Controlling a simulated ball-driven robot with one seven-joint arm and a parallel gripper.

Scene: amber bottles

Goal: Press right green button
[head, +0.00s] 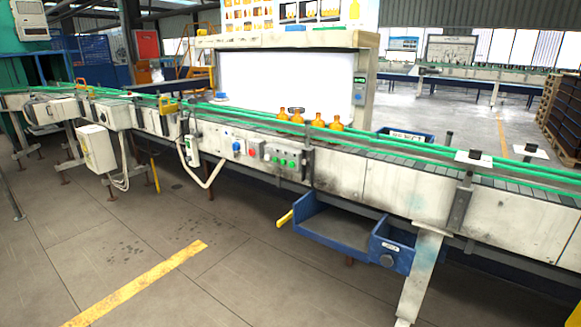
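A grey control box (282,152) is fixed to the near side of the conveyor, around the middle of the picture. It carries a short row of small green buttons. The right green button (292,163) is at the right end of that row; it is too small to tell whether it is pressed in. To the left, separate boxes carry a red button (252,152) and a blue button (236,146). My gripper is not in view.
The conveyor (400,190) runs across the view, with several amber bottles (318,120) on it. A blue tray (330,225) juts out below, right of the control box. An angled leg (420,275) stands nearby. The floor (230,270) in front is open, with a yellow line (140,285).

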